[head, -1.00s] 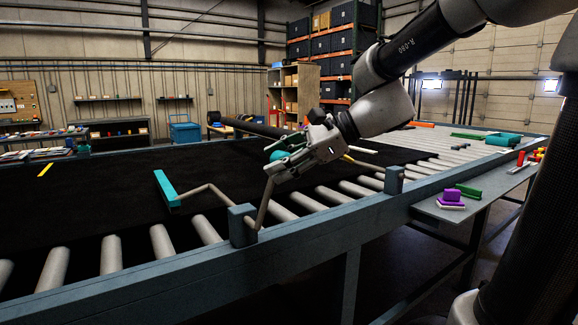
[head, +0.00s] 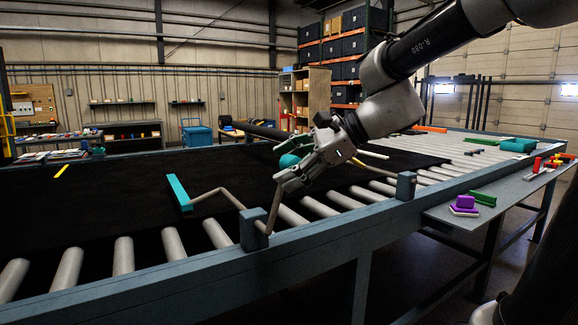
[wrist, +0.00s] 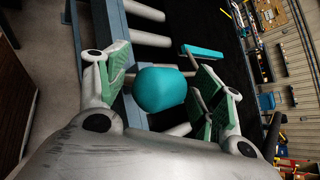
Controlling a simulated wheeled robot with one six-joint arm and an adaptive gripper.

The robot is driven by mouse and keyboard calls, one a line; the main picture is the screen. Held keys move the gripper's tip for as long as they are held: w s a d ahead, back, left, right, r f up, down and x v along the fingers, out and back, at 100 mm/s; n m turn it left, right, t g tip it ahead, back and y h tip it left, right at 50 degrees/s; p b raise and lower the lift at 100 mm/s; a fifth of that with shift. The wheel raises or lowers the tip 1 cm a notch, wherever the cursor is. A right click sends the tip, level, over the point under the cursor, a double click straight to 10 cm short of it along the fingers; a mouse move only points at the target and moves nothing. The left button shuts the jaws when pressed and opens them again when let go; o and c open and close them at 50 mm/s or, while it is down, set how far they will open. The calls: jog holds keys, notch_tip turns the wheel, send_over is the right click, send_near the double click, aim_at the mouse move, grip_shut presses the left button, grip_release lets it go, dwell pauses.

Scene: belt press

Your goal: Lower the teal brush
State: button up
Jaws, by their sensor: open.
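The teal brush (head: 178,192) is a narrow bar on a bent grey-brown rod (head: 212,192) over the black belt. I cannot tell whether it touches the belt. The rod runs through a blue-grey bracket (head: 254,229) on the near rail, and a crank arm rises from there toward my gripper (head: 291,173). A rounded teal knob (head: 288,160) shows by my fingers. In the wrist view the knob (wrist: 160,89) sits between the two open, green-padded fingers of my gripper (wrist: 163,85), with gaps at its sides. The brush (wrist: 203,51) shows beyond it.
The black belt (head: 90,205) fills the left, with bare rollers (head: 173,243) along the near rail. A second bracket (head: 405,186) stands farther right. A side shelf (head: 450,215) holds purple (head: 465,203) and green (head: 483,198) pieces. The floor before the conveyor looks clear.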

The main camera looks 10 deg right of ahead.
jog(key=v, duration=1.2)
jog(key=s+d+f+n+g+h, duration=0.1)
jog(key=s+d+f+n+h, duration=0.9)
jog(key=f+n, duration=0.6)
jog(key=s+d+n, duration=0.1)
jog(key=s+d, duration=0.1)
jog(key=d, duration=0.1)
jog(key=shift+f, duration=0.3)
